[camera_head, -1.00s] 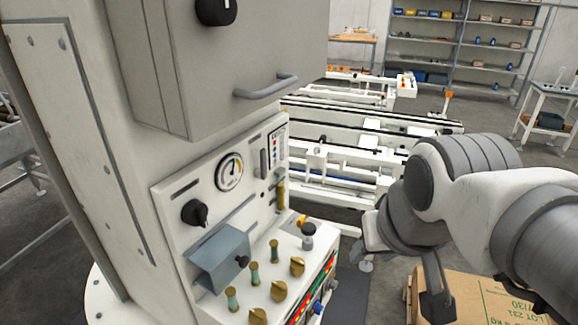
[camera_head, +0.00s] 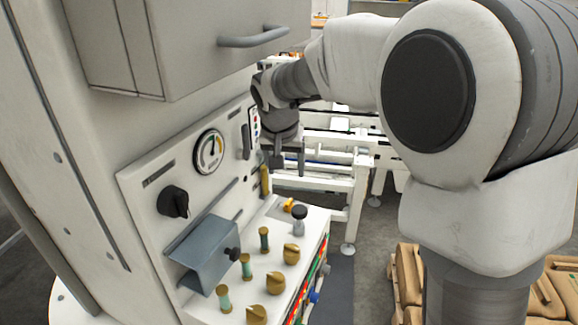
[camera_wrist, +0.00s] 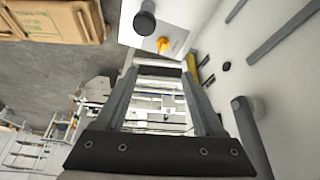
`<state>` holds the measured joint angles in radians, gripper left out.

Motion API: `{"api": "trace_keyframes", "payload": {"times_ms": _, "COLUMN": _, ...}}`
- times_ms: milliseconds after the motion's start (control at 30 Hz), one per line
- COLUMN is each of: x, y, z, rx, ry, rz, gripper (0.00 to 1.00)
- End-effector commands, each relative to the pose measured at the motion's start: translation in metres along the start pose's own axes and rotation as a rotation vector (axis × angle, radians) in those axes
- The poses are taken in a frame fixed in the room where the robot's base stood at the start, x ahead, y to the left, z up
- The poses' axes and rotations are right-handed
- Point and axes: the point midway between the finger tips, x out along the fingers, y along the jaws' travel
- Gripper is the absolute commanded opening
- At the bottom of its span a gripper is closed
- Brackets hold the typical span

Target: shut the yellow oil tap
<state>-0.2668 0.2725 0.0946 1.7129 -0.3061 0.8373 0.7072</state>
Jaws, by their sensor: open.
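The yellow oil tap (camera_head: 289,205) is a small orange-yellow handle at the far end of the white ledge of the control panel, beside a black-topped knob. It also shows in the wrist view (camera_wrist: 164,44), just beyond the fingertips and apart from them. Its handle is too small to tell which way it is turned. My gripper (camera_head: 288,163) hangs open and empty above and behind the tap, near the panel's right edge. In the wrist view my gripper (camera_wrist: 163,68) has its two fingers spread wide with nothing between them.
The black-topped knob (camera_head: 299,213) stands close to the tap. Brass knobs (camera_head: 291,254) and green-and-brass posts (camera_head: 264,238) line the ledge. A blue-grey cover (camera_head: 205,255) juts from the panel. A cabinet handle (camera_head: 253,38) sticks out above. Boxes (camera_head: 408,275) stand at lower right.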

Motion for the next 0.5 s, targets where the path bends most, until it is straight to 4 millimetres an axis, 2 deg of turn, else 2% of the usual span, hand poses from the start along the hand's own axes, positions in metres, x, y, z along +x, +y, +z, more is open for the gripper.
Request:
{"api": "trace_keyframes", "payload": {"times_ms": 33, "x": 0.008, "y": -0.005, "z": -0.001, "rx": 0.001, "ry": -0.002, "rz": 0.001, "gripper": 0.70}}
{"api": "trace_keyframes", "payload": {"times_ms": 267, "x": 0.023, "y": -0.012, "z": -0.003, "rx": 0.009, "ry": -0.004, "rz": 0.002, "gripper": 0.70}}
{"api": "trace_keyframes", "payload": {"times_ms": 367, "x": 0.037, "y": -0.012, "z": -0.002, "rx": 0.008, "ry": -0.006, "rz": 0.003, "gripper": 0.70}}
{"api": "trace_keyframes", "payload": {"times_ms": 500, "x": 0.065, "y": -0.011, "z": -0.002, "rx": 0.008, "ry": -0.006, "rz": 0.003, "gripper": 0.70}}
